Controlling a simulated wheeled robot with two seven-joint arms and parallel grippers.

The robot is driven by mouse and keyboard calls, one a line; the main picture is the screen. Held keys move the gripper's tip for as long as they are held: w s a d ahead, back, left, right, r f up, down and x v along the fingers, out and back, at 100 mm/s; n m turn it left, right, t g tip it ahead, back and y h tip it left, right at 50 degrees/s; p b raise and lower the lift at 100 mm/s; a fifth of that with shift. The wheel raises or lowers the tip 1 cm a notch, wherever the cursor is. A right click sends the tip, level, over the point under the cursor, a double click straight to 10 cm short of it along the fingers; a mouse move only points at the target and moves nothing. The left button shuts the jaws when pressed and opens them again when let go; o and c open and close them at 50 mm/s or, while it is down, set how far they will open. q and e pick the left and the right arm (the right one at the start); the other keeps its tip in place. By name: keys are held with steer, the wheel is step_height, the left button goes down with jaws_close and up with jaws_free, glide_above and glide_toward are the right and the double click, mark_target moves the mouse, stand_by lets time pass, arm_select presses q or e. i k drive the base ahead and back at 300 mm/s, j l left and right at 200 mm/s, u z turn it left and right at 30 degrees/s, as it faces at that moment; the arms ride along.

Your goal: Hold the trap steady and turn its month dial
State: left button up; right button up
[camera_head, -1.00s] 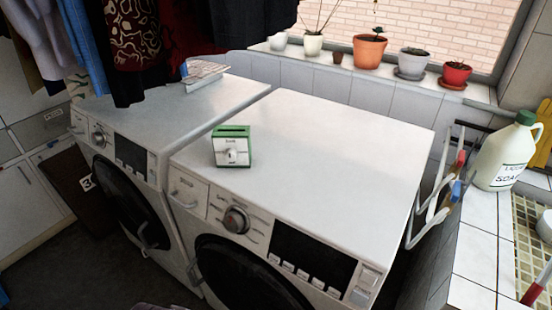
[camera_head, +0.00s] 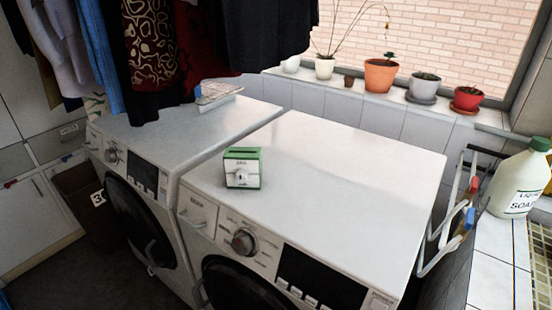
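The trap (camera_head: 242,167) is a small green and white box. It stands upright on top of the right-hand washing machine, near its front left corner. Its white front face carries a pale knob, the dial (camera_head: 241,178), and some small dark lettering above it that I cannot read for certain. Nothing touches the trap. Neither of my grippers shows in the head view.
The right washing machine top (camera_head: 340,180) is otherwise bare. Potted plants (camera_head: 381,75) line the sill. A soap jug (camera_head: 519,180) stands at right.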

mark_target(240, 177)
steer(key=i+j+z, duration=0.2)
steer(key=j, duration=0.2)
steer(key=i+j+z, duration=0.2)
steer(key=j, duration=0.2)
steer(key=j+z, duration=0.2)
steer(key=j, duration=0.2)
